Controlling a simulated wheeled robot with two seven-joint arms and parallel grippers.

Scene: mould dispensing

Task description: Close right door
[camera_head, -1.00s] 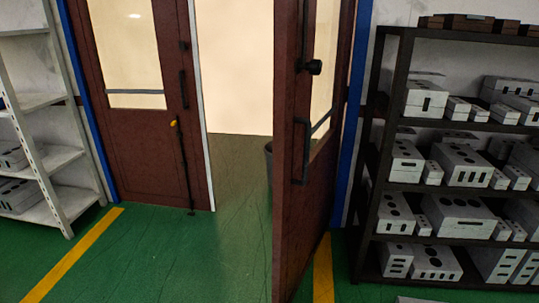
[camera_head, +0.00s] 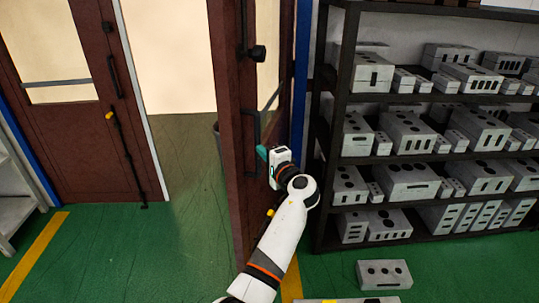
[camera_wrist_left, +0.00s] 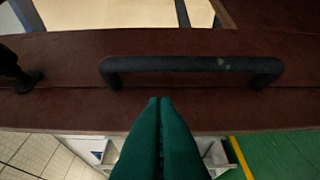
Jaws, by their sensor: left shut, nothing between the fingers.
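The right door (camera_head: 228,125) is dark brown with a glass pane and stands open, its edge turned towards me. Its black bar handle (camera_head: 246,143) is on the face towards the shelf; the handle also shows in the left wrist view (camera_wrist_left: 195,64). My left gripper (camera_head: 262,153), with green fingers, is beside that face near the handle. In the left wrist view its fingers (camera_wrist_left: 160,100) are shut and empty, pointing at the door just below the handle in the picture. I cannot tell whether they touch the door. My right gripper is not in view.
The left door (camera_head: 75,110) stands across the doorway at the left. A dark shelf (camera_head: 335,120) with several grey parts stands close to the right. A grey block (camera_head: 384,274) lies on the green floor. The doorway floor (camera_head: 185,170) between the doors looks clear.

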